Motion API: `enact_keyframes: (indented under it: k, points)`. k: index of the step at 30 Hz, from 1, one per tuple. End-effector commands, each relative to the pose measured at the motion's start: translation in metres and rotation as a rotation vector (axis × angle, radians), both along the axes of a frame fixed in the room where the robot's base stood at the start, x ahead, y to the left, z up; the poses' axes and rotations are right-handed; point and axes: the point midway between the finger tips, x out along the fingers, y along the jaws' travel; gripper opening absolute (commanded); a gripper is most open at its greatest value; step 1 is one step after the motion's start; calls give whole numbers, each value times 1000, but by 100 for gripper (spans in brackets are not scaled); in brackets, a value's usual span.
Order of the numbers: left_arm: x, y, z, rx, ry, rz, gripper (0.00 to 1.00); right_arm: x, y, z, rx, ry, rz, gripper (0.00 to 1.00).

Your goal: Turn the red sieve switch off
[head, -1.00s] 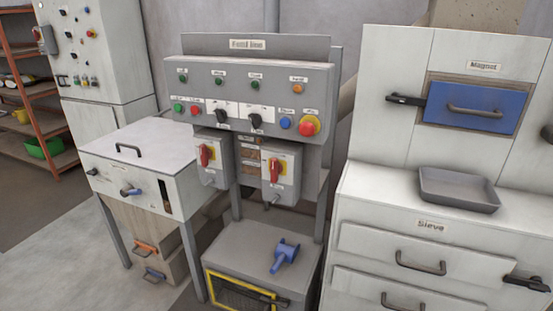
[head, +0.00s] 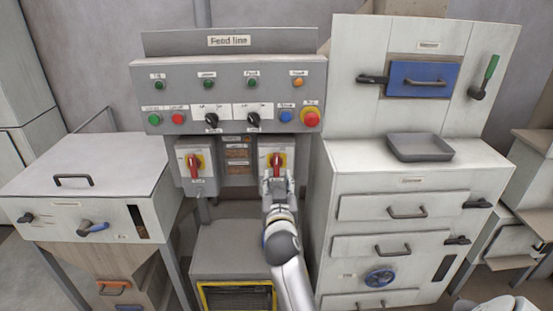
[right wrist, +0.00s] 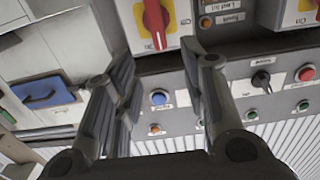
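Two grey switch boxes with red rotary handles on yellow plates hang under the feed line panel. The right box's red switch (head: 277,163) has its handle roughly upright; it also shows in the right wrist view (right wrist: 155,22), upside down. The left box's red switch (head: 195,164) is also roughly upright. The label on the right box is hidden by my gripper, so I cannot read which one is the sieve. My right gripper (head: 278,184) is just in front of the right switch. In the wrist view its fingers (right wrist: 158,75) are apart, with the handle beyond their gap, apparently untouched. My left gripper is not in view.
The grey panel (head: 230,75) above carries buttons, black selectors and a red emergency button (head: 311,118). A grey box with a yellow frame (head: 205,291) stands below. A white cabinet with a grey tray (head: 420,148) stands right, a white hopper unit (head: 80,165) left.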

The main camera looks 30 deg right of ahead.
Motion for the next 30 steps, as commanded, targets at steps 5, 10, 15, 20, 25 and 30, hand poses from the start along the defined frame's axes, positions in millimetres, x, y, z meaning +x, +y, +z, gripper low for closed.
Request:
enact_keyframes:
  k: [5,10,15,20,25,30]
  points:
    - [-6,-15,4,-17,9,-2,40,14,-10,6,-2,-8,-5,39]
    - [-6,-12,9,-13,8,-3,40,39,-26,7,-3,-7,-5,39]
    - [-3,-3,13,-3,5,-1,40,63,-40,6,-2,-7,-4,39]
    - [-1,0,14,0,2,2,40,80,-50,5,-1,-8,-3,39]
    - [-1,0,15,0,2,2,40,88,-55,4,-1,-7,-3,39]
    - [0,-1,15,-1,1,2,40,91,-57,4,-1,-7,-2,39]
